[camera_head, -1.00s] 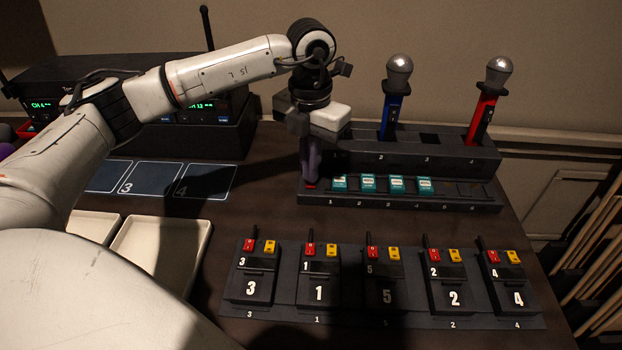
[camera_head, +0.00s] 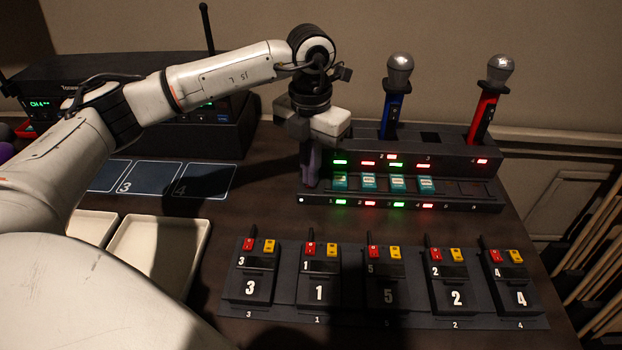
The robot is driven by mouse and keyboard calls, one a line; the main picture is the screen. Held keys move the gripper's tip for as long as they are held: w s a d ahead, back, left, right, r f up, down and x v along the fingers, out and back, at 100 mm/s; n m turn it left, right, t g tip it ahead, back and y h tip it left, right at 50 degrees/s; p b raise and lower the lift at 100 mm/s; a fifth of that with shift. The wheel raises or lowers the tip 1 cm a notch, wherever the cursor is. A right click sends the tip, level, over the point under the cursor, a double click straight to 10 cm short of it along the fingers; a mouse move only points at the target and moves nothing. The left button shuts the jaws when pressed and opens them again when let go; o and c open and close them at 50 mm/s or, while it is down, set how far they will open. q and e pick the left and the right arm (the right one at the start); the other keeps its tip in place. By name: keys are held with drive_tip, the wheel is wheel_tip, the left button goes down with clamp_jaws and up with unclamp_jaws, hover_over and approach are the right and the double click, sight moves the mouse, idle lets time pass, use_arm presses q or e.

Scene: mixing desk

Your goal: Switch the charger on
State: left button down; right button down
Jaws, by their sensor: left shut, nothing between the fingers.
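The charger (camera_head: 460,206) is a black stepped unit at the back right. Red and green lights glow along its front and upper step, and a small white light shows at its front left corner. Several teal batteries (camera_head: 397,183) sit in its lower row. A blue-handled microphone (camera_head: 393,105) and a red-handled microphone (camera_head: 484,112) stand in its upper slots. My left gripper (camera_head: 310,180) points down at the charger's left end, just above and behind the white light. It is shut and empty. Whether the fingertips touch the charger cannot be told. My right gripper is not in view.
Several numbered black packs (camera_head: 319,285) stand in a rack in front of the charger. White trays (camera_head: 160,250) and dark numbered mats (camera_head: 205,181) lie to the left. A black receiver rack (camera_head: 205,140) stands behind my left arm. Bare desk lies between charger and packs.

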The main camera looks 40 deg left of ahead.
use_arm(q)
wheel_tip(320, 180, up, 7)
drive_tip(key=p, duration=0.5)
idle(0.5)
drive_tip(key=shift+f, duration=0.15)
